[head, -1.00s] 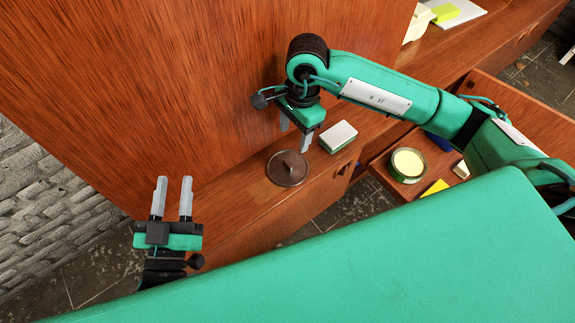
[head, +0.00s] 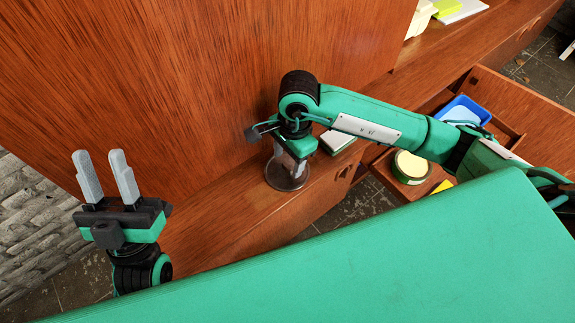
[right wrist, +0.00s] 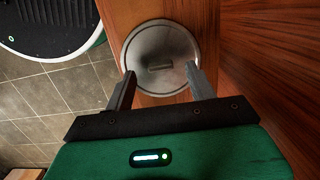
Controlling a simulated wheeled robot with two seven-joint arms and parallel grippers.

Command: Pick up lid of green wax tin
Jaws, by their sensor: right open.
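The lid (head: 272,178) is a round, flat metal disc lying on the wooden ledge. In the right wrist view the lid (right wrist: 158,45) shows a small raised bar handle at its middle. My right gripper (head: 290,166) is open and points down over the lid. In the right wrist view my right gripper (right wrist: 160,73) has its fingers apart, with the handle between them in the picture; I cannot tell whether they touch the lid. My left gripper (head: 102,160) is open and empty, away at the left.
A white-topped box (head: 338,141) stands on the ledge close to my right gripper. A tall wooden panel (head: 180,80) rises behind the ledge.

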